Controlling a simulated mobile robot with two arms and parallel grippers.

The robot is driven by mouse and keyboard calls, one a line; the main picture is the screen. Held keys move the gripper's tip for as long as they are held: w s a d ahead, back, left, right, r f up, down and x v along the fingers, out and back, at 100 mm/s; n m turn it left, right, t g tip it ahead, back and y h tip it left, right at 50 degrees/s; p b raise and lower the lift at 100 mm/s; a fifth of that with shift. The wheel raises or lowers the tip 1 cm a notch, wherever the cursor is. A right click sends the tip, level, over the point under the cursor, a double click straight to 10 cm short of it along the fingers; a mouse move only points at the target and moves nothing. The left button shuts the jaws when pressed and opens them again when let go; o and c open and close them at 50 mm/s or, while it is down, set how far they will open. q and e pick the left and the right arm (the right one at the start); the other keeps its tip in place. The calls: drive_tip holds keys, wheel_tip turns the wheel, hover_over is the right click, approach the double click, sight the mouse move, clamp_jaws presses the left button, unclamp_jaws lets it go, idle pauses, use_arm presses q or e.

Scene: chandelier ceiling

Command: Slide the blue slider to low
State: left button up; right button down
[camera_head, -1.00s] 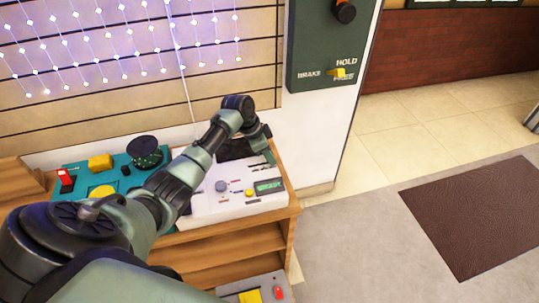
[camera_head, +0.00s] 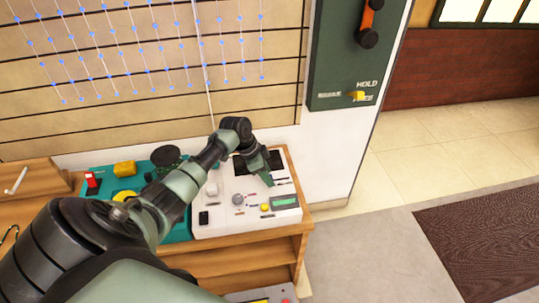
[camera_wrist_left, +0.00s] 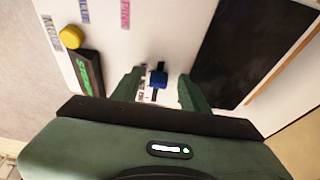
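The blue slider (camera_wrist_left: 158,78) shows in the left wrist view as a small blue knob on a short dark slot, with small print beside the slot. It sits on a white console (camera_head: 217,222). My left gripper (camera_wrist_left: 159,75) is open, with one green finger on each side of the slider and a gap visible on both sides. In the head view, my left gripper (camera_head: 266,180) points down over the console beside its dark screen (camera_head: 278,162) and hides the slider. My right gripper is not in view.
The console also bears a green display (camera_head: 285,202), a yellow button (camera_head: 265,207), a grey knob (camera_head: 238,199) and a black switch (camera_head: 204,218). A teal console (camera_head: 178,232) stands to its left on the wooden shelf (camera_head: 250,248). A green lever panel (camera_head: 335,75) hangs behind.

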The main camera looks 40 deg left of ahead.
use_arm(q)
drive_tip(key=v, duration=0.8)
drive_tip(key=shift+f, duration=0.1)
idle(0.6)
